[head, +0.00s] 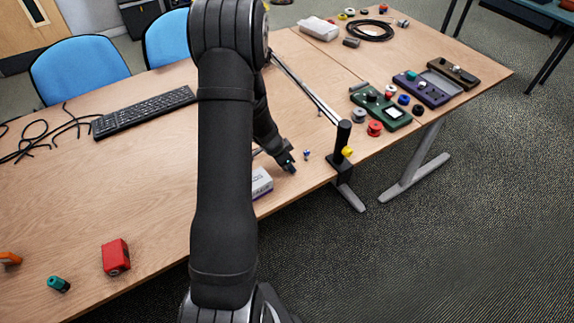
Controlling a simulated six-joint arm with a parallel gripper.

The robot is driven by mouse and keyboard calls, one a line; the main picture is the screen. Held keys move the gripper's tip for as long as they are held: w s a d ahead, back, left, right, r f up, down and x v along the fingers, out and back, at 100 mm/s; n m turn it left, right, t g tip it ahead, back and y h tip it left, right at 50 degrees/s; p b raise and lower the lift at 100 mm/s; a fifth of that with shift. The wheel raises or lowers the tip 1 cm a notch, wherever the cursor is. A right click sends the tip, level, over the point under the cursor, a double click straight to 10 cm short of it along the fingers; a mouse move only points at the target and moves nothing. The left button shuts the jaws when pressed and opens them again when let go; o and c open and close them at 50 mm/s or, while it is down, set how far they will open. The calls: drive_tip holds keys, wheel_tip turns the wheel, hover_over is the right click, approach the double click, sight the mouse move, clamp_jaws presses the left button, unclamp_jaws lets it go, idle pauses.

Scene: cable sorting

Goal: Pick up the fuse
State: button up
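A tiny blue and pale piece (307,154) lies on the wooden table near its front edge; it may be the fuse, but it is too small to be sure. My gripper (290,168) points down close to the table, just left of this piece and apart from it in the picture. The fingers are small and dark, so I cannot tell whether they are open or hold anything. My arm crosses the middle of the view and hides part of the table.
A white and purple box (262,183) sits left of my gripper, partly behind my arm. A red block (116,257) and teal cylinder (58,284) lie front left. A keyboard (144,111) lies behind them.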

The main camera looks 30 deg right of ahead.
drive_tip(key=shift+f, duration=0.1)
clamp_jaws()
idle(0.3)
